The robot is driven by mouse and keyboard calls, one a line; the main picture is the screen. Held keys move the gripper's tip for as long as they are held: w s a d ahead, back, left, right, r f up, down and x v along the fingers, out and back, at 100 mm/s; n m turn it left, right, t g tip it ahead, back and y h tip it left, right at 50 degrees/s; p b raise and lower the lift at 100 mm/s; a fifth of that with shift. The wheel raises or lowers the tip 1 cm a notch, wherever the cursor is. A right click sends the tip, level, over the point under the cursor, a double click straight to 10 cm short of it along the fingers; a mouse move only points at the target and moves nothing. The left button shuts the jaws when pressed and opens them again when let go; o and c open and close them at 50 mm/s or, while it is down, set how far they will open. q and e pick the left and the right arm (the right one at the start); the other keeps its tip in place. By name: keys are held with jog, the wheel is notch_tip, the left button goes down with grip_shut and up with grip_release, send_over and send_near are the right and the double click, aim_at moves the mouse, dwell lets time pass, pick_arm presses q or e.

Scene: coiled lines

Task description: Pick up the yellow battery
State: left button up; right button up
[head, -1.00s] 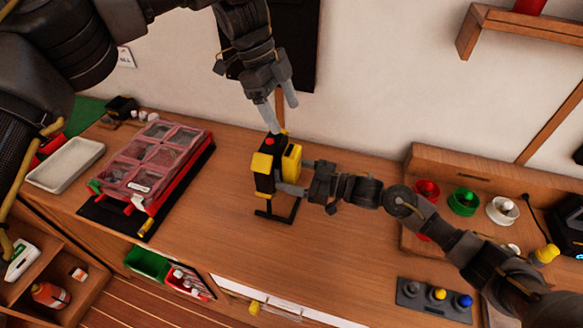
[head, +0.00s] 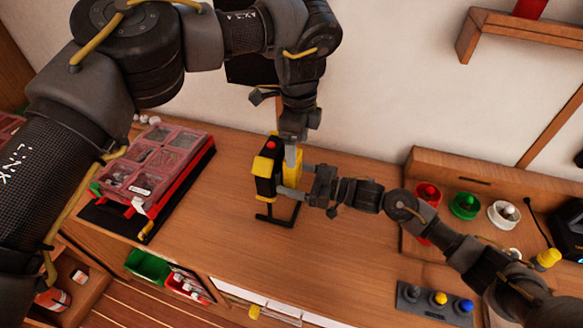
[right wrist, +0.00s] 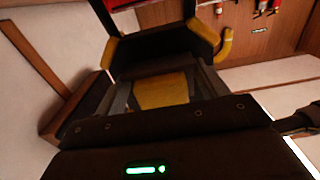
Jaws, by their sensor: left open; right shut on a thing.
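The yellow battery (head: 293,165) appears as a yellow block on the right side of a black and yellow device (head: 264,182) with a red button on top. The device stands upright on a black foot on the bench. My left gripper (head: 291,160) points down from above, open, with a fingertip overlapping the yellow block; contact is unclear. My right gripper (head: 297,181) reaches in from the right and is shut on the device. In the right wrist view, a yellow block (right wrist: 163,91) shows between the right fingers, in front of the dark body.
A red organiser box with clear lids (head: 160,165) stands on a dark mat to the left. Red, green (head: 465,203) and white spools stand at the right. A grey panel with coloured knobs (head: 434,302) lies at the front right. The bench between is clear.

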pick_arm(q)
jog(key=shift+w+a+f, duration=0.1)
jog(key=shift+f, duration=1.4)
jog(key=shift+a+f, duration=0.1)
jog(key=shift+f, duration=1.35)
jog(key=shift+c, duration=0.2)
jog(key=c, duration=1.2)
